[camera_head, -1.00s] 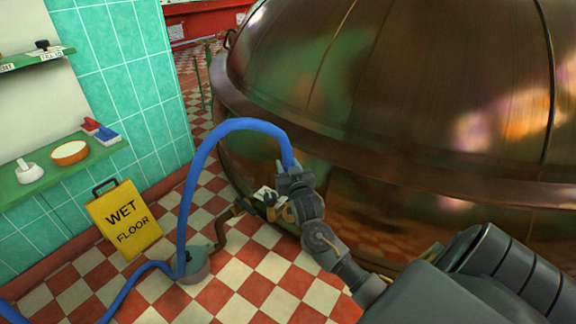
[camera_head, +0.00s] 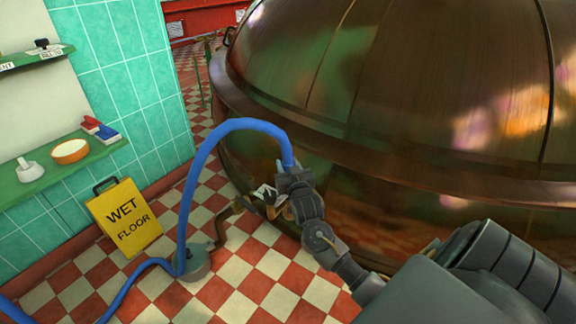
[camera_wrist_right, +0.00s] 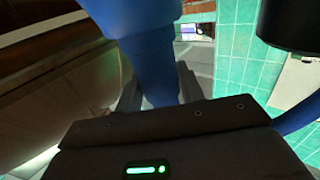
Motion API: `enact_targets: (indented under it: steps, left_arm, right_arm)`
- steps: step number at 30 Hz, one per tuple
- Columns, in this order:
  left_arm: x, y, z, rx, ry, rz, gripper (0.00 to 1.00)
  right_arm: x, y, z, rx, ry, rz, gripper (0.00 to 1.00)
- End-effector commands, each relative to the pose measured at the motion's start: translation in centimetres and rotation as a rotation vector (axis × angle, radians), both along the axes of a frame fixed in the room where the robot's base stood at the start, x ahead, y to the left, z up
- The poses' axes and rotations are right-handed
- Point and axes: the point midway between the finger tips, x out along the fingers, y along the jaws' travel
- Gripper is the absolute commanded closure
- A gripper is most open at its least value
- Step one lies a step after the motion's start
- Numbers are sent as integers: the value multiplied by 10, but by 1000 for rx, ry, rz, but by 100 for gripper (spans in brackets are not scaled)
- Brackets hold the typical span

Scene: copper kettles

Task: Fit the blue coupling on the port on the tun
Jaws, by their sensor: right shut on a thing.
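The copper tun (camera_head: 400,90) fills the right half of the head view. My right gripper (camera_head: 285,172) is beside its lower left side, shut on the end of the blue hose. The blue coupling (camera_wrist_right: 150,65) shows large in the right wrist view, between the fingers. In the head view the blue hose (camera_head: 205,150) rises from the floor and arches over to my right gripper. The port on the tun (camera_head: 268,196) seems to be near the small fittings just below and left of the gripper; my gripper partly hides it. My left gripper is not in view.
A yellow wet floor sign (camera_head: 125,218) stands by the tiled wall. A grey round pump-like base (camera_head: 195,263) sits on the chequered floor beside the hose. Green shelves (camera_head: 60,172) with small items are at the left.

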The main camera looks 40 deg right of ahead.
Motion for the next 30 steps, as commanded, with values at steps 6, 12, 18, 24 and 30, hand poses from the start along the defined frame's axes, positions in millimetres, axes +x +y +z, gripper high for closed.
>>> enact_targets:
  steps: [6,12,18,24,30]
  left_arm:
    - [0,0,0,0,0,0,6]
    - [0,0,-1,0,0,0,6]
    - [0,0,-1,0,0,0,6]
    - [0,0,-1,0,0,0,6]
    - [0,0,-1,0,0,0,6]
  right_arm:
    - [0,0,-2,0,-2,0,82]
    - [0,0,-5,0,-2,0,82]
    - [0,0,-9,0,-3,0,82]
    - [0,0,-10,0,-1,0,40]
    - [0,0,-10,0,-1,0,37]
